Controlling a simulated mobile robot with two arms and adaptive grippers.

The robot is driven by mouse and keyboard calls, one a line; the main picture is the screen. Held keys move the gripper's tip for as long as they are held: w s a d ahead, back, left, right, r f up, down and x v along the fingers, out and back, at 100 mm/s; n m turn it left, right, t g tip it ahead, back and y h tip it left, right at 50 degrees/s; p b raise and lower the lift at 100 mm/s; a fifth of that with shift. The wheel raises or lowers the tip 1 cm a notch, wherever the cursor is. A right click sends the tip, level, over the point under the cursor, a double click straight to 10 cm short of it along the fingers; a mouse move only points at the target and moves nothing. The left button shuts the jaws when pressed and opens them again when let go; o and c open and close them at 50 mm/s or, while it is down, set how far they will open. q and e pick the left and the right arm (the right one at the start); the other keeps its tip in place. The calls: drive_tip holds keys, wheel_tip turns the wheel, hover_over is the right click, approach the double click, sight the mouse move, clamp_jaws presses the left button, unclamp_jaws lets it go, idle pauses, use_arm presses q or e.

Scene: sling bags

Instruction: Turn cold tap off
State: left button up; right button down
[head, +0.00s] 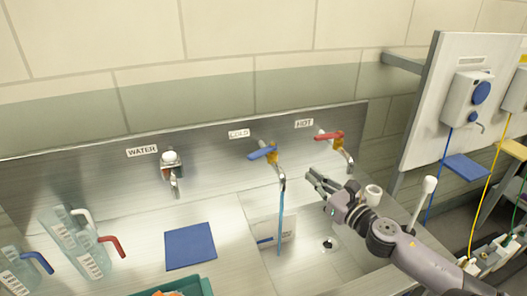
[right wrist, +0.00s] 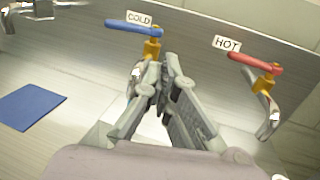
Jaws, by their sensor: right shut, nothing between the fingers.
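The cold tap's blue lever (head: 262,153) is on the steel back panel under the "COLD" label, pointing left. A thin blue stream of water (head: 281,215) runs from its spout into the sink. The lever also shows in the right wrist view (right wrist: 133,27), extending left from its brass body (right wrist: 152,48). My right gripper (head: 316,181) is shut and empty, right of the cold tap and apart from it in the head view. In the right wrist view, its fingertips (right wrist: 162,62) appear just below the cold tap's body and hide part of the spout. My left gripper is not in view.
The hot tap with a red lever (head: 329,136) is close on the right. A water tap (head: 172,170) is on the left. A white cup (head: 373,194) stands near my right arm.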

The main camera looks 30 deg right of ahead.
drive_tip(key=a+r+n+y, duration=0.1)
drive_tip(key=a+n+y, duration=0.1)
drive_tip(key=a+y, duration=0.15)
drive_tip(key=p, duration=0.5)
approach(260, 157)
drive_tip(key=shift+g+h, duration=0.3)
drive_tip(key=shift+h, duration=0.05)
drive_tip(key=w, duration=0.1)
drive_tip(key=w+r, duration=0.1)
drive_tip(key=w, duration=0.1)
drive_tip(key=w+a, duration=0.1)
drive_tip(key=w, duration=0.1)
drive_tip(key=shift+a+r, duration=0.1)
drive_tip(key=shift+r, duration=0.05)
drive_tip(key=shift+w+a, duration=0.2)
drive_tip(key=shift+w, duration=0.8)
drive_tip(key=shift+f, duration=0.25)
